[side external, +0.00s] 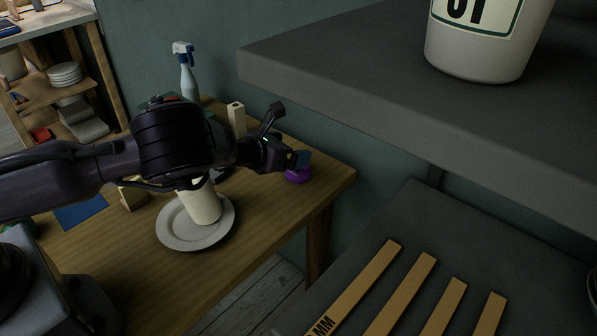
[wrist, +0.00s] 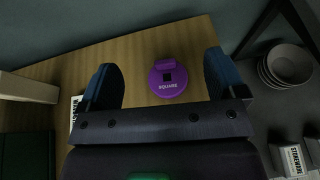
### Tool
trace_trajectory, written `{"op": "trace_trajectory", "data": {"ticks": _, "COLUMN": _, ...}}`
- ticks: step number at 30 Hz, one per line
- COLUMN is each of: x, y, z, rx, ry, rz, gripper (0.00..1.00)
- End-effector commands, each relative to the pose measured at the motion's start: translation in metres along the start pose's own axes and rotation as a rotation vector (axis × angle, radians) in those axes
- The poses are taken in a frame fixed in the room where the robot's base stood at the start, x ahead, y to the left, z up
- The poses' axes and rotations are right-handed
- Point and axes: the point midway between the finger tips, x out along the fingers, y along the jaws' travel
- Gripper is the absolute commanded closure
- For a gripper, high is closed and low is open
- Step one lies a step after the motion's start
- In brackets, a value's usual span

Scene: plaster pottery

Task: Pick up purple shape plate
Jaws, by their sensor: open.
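The purple shape plate (wrist: 168,86) is a round purple disc with a raised part, a dark square and white lettering. It lies on the wooden table near its far edge in the wrist view. In the side view it shows as a purple patch (side external: 297,176) near the table's right corner, partly hidden behind my gripper (side external: 303,158). In the wrist view my gripper (wrist: 163,78) is open, with its two blue fingers wide apart. The purple plate appears between the fingers, nearer the right one. Nothing is held. The exact height of the fingers above the plate is hard to tell.
A white plate (side external: 163,237) with a white cup (side external: 203,207) stands on the table below my arm. A spray bottle (side external: 188,77) and a pale upright block (side external: 236,118) stand behind. A grey shelf (side external: 330,75) overhangs at the right. Table space around the purple plate is clear.

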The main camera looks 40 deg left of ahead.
Motion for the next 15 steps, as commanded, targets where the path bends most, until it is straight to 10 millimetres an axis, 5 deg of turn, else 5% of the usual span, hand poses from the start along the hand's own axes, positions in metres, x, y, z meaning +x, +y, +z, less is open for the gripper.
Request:
{"op": "trace_trajectory", "data": {"ticks": 6, "x": 0.012, "y": 0.001, "z": -0.030, "rx": -0.004, "ry": 0.001, "rz": 0.002, "gripper": 0.11}}
{"op": "trace_trajectory", "data": {"ticks": 15, "x": 0.030, "y": 0.001, "z": -0.046, "rx": -0.007, "ry": -0.001, "rz": 0.002, "gripper": 0.11}}
